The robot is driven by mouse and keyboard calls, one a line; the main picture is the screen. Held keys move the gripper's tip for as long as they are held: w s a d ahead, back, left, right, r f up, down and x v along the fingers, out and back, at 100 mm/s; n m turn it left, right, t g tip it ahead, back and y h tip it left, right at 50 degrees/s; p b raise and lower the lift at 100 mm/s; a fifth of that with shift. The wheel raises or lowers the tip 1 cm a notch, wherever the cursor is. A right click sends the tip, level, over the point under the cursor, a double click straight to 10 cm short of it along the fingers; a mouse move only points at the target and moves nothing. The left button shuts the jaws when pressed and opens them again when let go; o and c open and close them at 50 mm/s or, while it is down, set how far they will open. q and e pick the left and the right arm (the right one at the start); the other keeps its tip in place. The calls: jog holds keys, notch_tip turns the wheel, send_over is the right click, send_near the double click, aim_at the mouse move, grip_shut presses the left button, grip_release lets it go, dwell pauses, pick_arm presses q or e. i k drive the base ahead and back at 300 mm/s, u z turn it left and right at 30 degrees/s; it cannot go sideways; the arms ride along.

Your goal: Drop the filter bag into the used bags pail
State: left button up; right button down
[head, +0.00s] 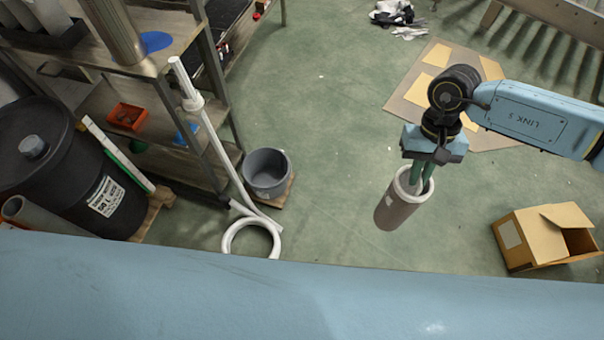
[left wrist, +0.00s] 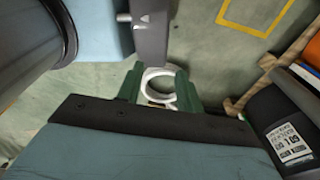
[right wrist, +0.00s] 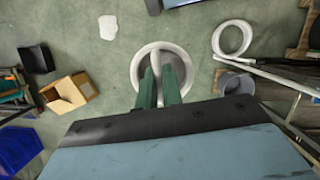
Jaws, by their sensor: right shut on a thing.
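The filter bag (head: 392,212) is a brownish-grey cylinder with a thick white rim. It hangs from my right gripper (head: 421,178), whose green fingers are shut on it at the rim. In the right wrist view the rim (right wrist: 138,65) circles the fingertips. The pail (head: 266,176), a grey open bucket, stands to the left of the bag, well apart from it; its inside looks empty. The pail also shows in the right wrist view (right wrist: 235,84). My left gripper (left wrist: 158,88) is open and empty in the left wrist view, outside the head view.
A white ring (head: 230,240) and a long white pole (head: 202,115) are close to the pail's left. A shelf (head: 90,103) and a black drum (head: 40,150) stand further left. An open cardboard box (head: 525,240) lies right. The floor between bag and pail is clear.

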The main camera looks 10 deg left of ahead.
aim_at(273, 182)
jog(key=z, duration=0.85)
jog(key=i, duration=2.55)
jog(key=u, duration=3.95)
jog(key=i, duration=0.5)
jog(key=u, duration=0.05)
